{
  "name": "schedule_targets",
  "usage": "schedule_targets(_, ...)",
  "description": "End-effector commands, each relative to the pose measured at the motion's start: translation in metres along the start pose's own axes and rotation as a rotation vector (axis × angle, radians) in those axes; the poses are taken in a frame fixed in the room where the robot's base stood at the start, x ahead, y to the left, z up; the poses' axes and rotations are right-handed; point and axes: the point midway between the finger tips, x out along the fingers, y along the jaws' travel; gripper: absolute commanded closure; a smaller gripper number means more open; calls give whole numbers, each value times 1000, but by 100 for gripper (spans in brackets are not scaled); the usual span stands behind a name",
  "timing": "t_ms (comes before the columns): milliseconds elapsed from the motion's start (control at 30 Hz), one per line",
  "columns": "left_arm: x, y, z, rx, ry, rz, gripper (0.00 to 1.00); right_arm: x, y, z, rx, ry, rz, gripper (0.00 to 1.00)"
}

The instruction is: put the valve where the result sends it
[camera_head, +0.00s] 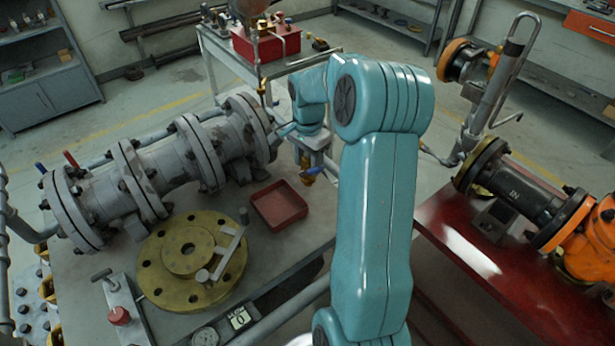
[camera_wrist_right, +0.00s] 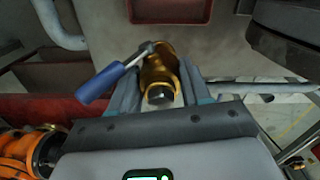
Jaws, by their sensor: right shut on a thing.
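A small brass valve with a blue lever handle (camera_head: 309,179) is held by my right gripper (camera_head: 313,168) above the grey bench, to the right of the red tray. In the right wrist view the brass valve body (camera_wrist_right: 157,72) sits between the two fingers of the right gripper (camera_wrist_right: 160,88), and its blue handle (camera_wrist_right: 98,83) sticks out to the left. The right gripper is shut on it. The shallow red tray (camera_head: 280,204) lies empty on the bench; its edge also shows in the right wrist view (camera_wrist_right: 172,10). My left gripper is not in view.
A large grey flanged pipe (camera_head: 165,165) lies along the bench's back. A brass flange disc (camera_head: 190,258), a small display reading 0 (camera_head: 240,318) and a dial gauge (camera_head: 205,336) are nearer. A red case (camera_head: 265,42) stands on a rear table. A red bench (camera_head: 480,275) holds orange-flanged pipework.

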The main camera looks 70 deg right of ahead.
Motion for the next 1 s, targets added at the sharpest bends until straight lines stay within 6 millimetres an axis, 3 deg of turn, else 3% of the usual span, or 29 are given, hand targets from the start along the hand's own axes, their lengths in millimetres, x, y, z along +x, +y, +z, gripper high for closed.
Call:
schedule_targets(400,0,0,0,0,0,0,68,51,0,0,-1,1,0,100)
schedule_targets(800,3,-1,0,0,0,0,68,58,-1,0,-1,2,-2,100)
schedule_targets(833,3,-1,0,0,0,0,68,58,0,0,-1,1,-1,46)
schedule_targets(900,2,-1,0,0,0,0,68,57,0,0,-1,1,0,27)
schedule_targets(1000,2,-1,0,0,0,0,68,57,0,0,-1,1,0,27)
